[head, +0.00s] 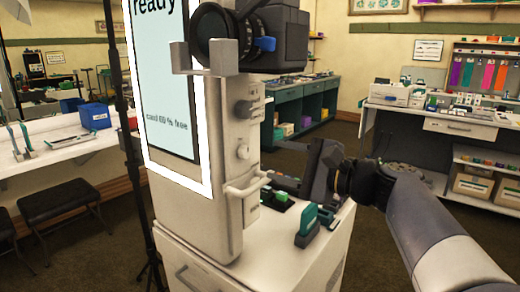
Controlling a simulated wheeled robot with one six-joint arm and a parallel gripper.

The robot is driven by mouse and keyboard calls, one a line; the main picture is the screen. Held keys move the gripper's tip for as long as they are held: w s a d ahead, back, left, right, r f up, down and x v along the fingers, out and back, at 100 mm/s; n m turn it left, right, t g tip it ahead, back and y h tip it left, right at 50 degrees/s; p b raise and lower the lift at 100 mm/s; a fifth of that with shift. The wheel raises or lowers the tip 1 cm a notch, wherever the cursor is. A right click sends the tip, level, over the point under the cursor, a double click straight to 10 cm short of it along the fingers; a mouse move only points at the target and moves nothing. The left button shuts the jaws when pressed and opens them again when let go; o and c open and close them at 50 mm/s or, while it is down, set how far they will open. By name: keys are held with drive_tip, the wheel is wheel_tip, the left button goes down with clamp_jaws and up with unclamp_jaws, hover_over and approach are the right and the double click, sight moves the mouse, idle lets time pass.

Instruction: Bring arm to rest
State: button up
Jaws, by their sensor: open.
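My arm (435,240) reaches in from the lower right of the head view, bent at a dark wrist joint (372,184). My gripper (292,178) points left, toward the pale booth column (225,165), over the white cabinet top. It is open, and I see nothing between its jaws. The fingertips are small and dark here, and I cannot tell how close they are to the column.
A green-and-grey stamp-like item (308,226) stands on the white cabinet (285,255) below my gripper. A camera (262,38) and a lit screen (165,85) are on the column. Benches line both sides; stools (60,205) stand left. Floor shows between.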

sight(248, 153)
drive_tip(key=x, duration=0.7)
drive_tip(key=shift+w+a+r, duration=0.1)
drive_tip(key=shift+w+a, duration=0.1)
drive_tip(key=shift+s+d, duration=0.1)
